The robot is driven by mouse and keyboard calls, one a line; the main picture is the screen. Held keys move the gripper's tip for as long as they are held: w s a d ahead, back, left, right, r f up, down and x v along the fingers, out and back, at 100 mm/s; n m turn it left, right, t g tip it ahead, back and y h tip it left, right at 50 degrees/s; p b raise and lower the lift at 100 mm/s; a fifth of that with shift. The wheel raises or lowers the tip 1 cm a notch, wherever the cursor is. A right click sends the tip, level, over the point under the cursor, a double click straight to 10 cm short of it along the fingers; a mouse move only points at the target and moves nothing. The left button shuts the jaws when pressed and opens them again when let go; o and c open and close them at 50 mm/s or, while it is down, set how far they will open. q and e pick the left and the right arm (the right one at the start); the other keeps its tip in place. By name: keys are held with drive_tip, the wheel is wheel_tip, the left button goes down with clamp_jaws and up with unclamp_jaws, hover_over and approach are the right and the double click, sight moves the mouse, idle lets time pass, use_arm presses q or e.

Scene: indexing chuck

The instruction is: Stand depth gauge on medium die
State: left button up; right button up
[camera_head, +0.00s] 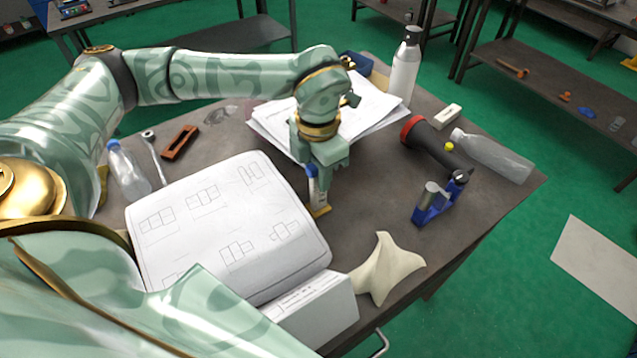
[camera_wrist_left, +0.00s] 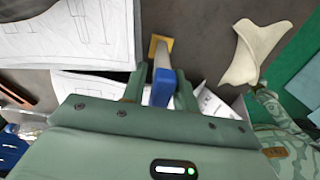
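An upright tool with a blue top (camera_head: 312,172), taken to be the depth gauge, has a pale grey body and a flat yellow foot. It also shows in the left wrist view (camera_wrist_left: 162,88), its yellow foot at the far end. My left gripper (camera_head: 322,178) is over it, pointing down. In the left wrist view the two fingers (camera_wrist_left: 159,86) stand close on either side of the blue top; whether they press on it cannot be told. I cannot pick out the medium die for sure. My right gripper is not in view.
A white block with printed drawings (camera_head: 225,225) is left of the tool. Papers (camera_head: 370,110) lie behind.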

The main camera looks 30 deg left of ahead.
use_arm(q)
clamp_jaws()
drive_tip(key=shift+r, duration=0.1)
